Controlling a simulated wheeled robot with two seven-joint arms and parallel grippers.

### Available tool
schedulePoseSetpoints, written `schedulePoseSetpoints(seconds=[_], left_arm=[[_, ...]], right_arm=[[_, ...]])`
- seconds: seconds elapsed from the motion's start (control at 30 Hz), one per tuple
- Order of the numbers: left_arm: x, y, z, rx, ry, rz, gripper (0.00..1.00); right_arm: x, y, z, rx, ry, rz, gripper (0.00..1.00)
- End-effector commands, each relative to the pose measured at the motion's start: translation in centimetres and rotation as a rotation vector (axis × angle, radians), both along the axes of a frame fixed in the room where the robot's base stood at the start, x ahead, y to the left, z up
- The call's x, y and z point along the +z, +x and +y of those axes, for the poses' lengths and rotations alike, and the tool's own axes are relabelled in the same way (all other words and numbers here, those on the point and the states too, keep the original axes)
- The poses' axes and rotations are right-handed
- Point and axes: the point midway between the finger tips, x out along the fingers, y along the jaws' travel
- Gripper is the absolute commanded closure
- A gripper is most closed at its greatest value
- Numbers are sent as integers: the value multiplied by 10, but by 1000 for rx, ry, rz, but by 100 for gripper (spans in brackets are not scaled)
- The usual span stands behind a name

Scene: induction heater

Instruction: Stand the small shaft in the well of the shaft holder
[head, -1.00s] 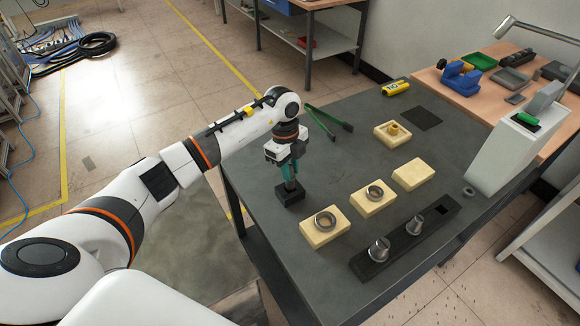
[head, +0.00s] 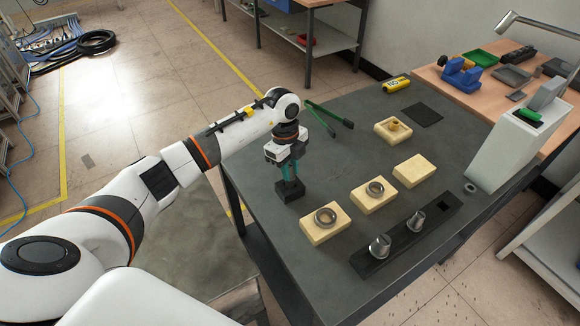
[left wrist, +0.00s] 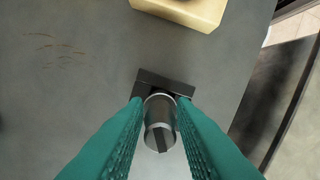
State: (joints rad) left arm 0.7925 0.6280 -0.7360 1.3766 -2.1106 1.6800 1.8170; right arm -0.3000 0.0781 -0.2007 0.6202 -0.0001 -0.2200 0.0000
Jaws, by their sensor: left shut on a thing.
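The small shaft (left wrist: 158,108) is a grey metal cylinder held between the green fingers of my left gripper (head: 289,187). In the left wrist view the fingers (left wrist: 160,112) press on it from both sides. The shaft holder (head: 284,198) is a small black block on the dark table, directly under my left gripper. Its dark edge shows behind the shaft in the left wrist view (left wrist: 166,81). The fingertips are down close to the block's top. The well is hidden, so I cannot tell how deep the shaft sits. My right gripper is out of view.
Cream blocks with metal rings (head: 325,232) (head: 374,203) stand right of the holder, with a bare cream block (head: 414,171) beyond. A black rack (head: 396,257) with two metal cones lies in front. The table's left edge is close.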

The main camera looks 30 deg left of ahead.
Motion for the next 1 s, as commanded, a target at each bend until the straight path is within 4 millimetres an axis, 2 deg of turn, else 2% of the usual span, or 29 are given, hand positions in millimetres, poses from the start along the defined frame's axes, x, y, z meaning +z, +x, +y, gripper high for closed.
schedulePoseSetpoints(seconds=[0.67, 0.7, 0.8, 0.83, 1.0], left_arm=[[-17, 0, 0, 1, 0, -1, 100], [-16, 0, 0, 1, -1, -2, 71], [-16, 0, 0, 0, 0, -2, 55], [-16, 0, 0, 0, 0, -1, 51], [-16, 0, 0, 0, 0, -1, 51]], right_arm=[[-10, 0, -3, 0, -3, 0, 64], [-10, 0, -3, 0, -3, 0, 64], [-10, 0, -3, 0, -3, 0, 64], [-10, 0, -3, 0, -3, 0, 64], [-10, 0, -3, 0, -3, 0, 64]])
